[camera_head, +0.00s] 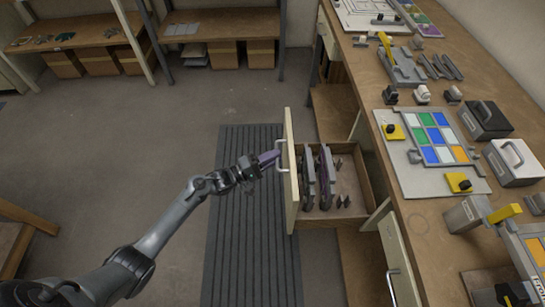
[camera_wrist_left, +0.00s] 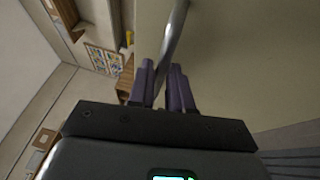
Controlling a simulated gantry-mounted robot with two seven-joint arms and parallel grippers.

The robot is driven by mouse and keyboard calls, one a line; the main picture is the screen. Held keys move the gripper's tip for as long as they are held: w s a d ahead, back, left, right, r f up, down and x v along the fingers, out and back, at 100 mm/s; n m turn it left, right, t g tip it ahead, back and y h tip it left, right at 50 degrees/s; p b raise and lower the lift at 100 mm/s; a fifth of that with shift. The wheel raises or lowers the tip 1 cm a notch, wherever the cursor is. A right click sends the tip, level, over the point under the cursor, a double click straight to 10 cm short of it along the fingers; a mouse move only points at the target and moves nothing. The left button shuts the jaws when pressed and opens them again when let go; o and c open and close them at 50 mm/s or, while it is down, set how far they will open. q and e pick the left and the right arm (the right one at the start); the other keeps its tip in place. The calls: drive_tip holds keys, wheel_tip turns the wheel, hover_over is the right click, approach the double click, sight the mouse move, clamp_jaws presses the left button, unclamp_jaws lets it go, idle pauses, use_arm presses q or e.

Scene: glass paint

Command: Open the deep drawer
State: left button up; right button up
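The deep drawer (camera_head: 291,185) stands pulled out from the right-hand workbench, its pale front facing left. Its inside shows, with grey and purple tools standing in it. A curved metal handle (camera_head: 282,160) is on its front. My left gripper (camera_head: 270,159), with purple fingers, is at this handle. In the left wrist view, the handle bar (camera_wrist_left: 176,30) passes between the two fingers of the left gripper (camera_wrist_left: 162,88), which look closed around it. My right gripper is in neither view.
The workbench (camera_head: 425,210) holds a panel of coloured glass squares (camera_head: 435,140), clamps and boxes. Another drawer front with a handle (camera_head: 393,285) is below, nearer. A ribbed dark mat (camera_head: 240,250) lies on the floor. Floor to the left is clear.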

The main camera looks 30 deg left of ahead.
use_arm(q)
drive_tip(key=shift+o, duration=1.4)
drive_tip(key=p+v, duration=0.1)
drive_tip(key=v, duration=0.9)
drive_tip(key=shift+s+a+p, duration=0.25)
drive_tip(key=shift+s+p, duration=0.05)
drive_tip(key=shift+p, duration=0.05)
